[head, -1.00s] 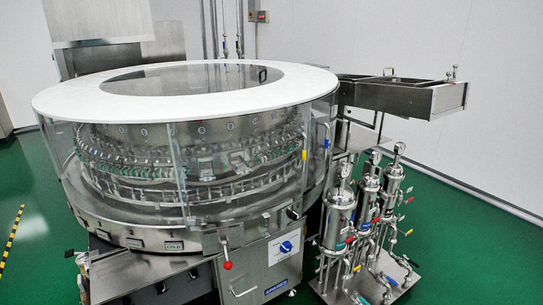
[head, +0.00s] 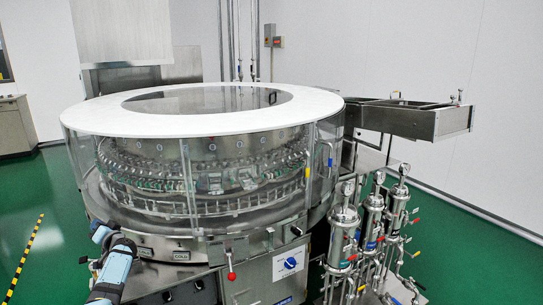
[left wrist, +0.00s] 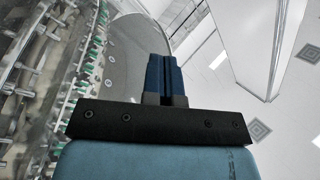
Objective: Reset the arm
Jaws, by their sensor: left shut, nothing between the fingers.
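My left gripper (left wrist: 165,75) shows in the left wrist view with its two blue fingers pressed together and nothing between them. My left arm (head: 116,268), light blue with dark joints, comes in at the lower left of the head view, in front of the washer. The rotary washer (head: 215,125) is a big round machine with a white ring top and clear side panels. Its glassware ring, with green parts, shows at the left of the left wrist view. My right gripper is not in view.
Steel filter housings (head: 342,232) with pipes and gauges stand right of the washer. A steel chute (head: 430,120) juts out at the upper right. A red-knobbed lever (head: 231,276) sticks out at the front. Green floor is open at the left, with a yellow-black stripe (head: 24,258).

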